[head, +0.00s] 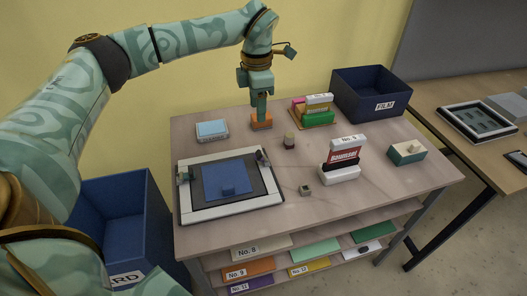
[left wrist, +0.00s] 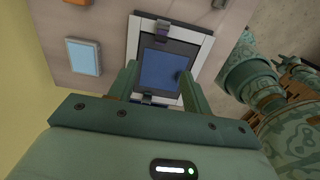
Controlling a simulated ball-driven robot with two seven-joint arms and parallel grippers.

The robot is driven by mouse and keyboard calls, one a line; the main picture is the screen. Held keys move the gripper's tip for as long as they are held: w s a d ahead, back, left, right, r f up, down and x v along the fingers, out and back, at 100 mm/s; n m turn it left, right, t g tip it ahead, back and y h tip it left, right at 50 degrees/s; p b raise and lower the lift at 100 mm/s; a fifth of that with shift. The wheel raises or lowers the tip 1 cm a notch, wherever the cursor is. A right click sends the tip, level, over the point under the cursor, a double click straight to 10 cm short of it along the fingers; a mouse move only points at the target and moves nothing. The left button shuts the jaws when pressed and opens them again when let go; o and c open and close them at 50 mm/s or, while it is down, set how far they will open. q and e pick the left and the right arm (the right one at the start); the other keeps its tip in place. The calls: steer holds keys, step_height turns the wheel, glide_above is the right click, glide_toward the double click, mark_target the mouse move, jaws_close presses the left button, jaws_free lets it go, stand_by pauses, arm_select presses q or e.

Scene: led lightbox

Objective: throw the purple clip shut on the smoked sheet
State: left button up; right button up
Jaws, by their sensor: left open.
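The lightbox (head: 216,213), with a white frame, lies on the left of the table. A dark smoked sheet (head: 262,181) seems to show as a border around a blue sheet (head: 215,172) with a small blue block on it. The purple clip (head: 261,157) is at the frame's right edge and rises above it; it also shows at the top of the frame in the left wrist view (left wrist: 162,27). Whether it touches the sheet is unclear. My left gripper (head: 260,112) is open and empty, fingers down, behind and apart from the lightbox.
An orange block (head: 261,122) appears below my left gripper. A dark blue bin (head: 370,97) is at the back right.

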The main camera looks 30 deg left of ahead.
mark_target(259, 152)
arm_select(q)
step_height(259, 152, down, 16)
steer(key=b, duration=0.4)
steer(key=shift+d+r+b, duration=0.15)
steer(key=shift+r+b, duration=0.05)
steer(key=shift+b, duration=0.2)
arm_select(e)
steer(key=f, duration=0.1)
steer(key=s+f, duration=0.1)
steer(key=f, duration=0.1)
steer(key=d+f, duration=0.1)
steer(key=shift+s+f, duration=0.35)
steer(key=shift+f, duration=0.05)
arm_select(q)
steer(key=c, duration=1)
arm_select(e)
steer(key=shift+g, duration=0.3)
